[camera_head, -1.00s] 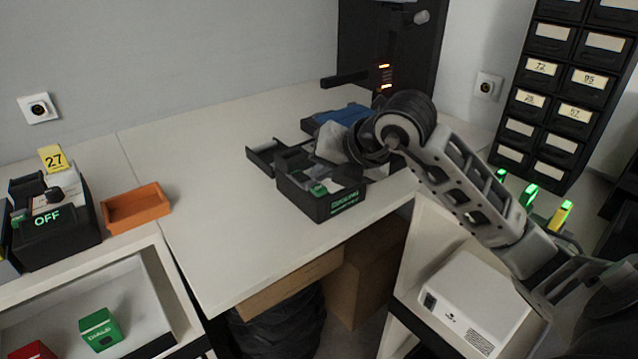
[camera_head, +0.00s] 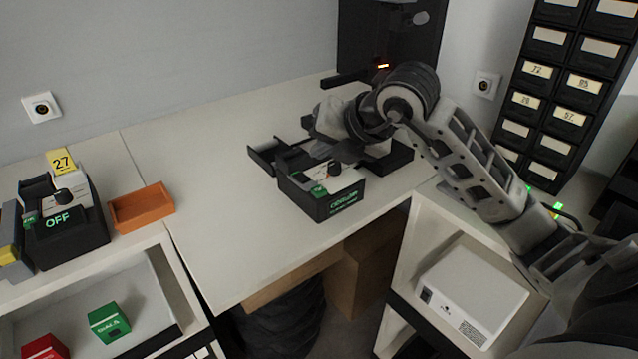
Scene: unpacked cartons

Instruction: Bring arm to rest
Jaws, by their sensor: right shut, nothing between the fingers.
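My right arm comes in from the right and reaches over the back right of the white table (camera_head: 215,255). Its gripper (camera_head: 320,150) is above and behind the black carton with green lettering (camera_head: 322,203). The gripper is shut and empty; its fingertips are hard to make out against the carton. A pale item with a dark knob (camera_head: 340,178) sits in the carton, whose dark lid flap (camera_head: 262,158) lies out to the left. My left gripper is not in view.
An orange tray (camera_head: 142,208) and a black device marked OFF (camera_head: 72,232) stand at the left. Green (camera_head: 108,322) and red (camera_head: 45,347) boxes lie on the lower left shelf. A white box (camera_head: 470,290) is on the right shelf. Drawers (camera_head: 560,95) rise at the right. The table's middle is clear.

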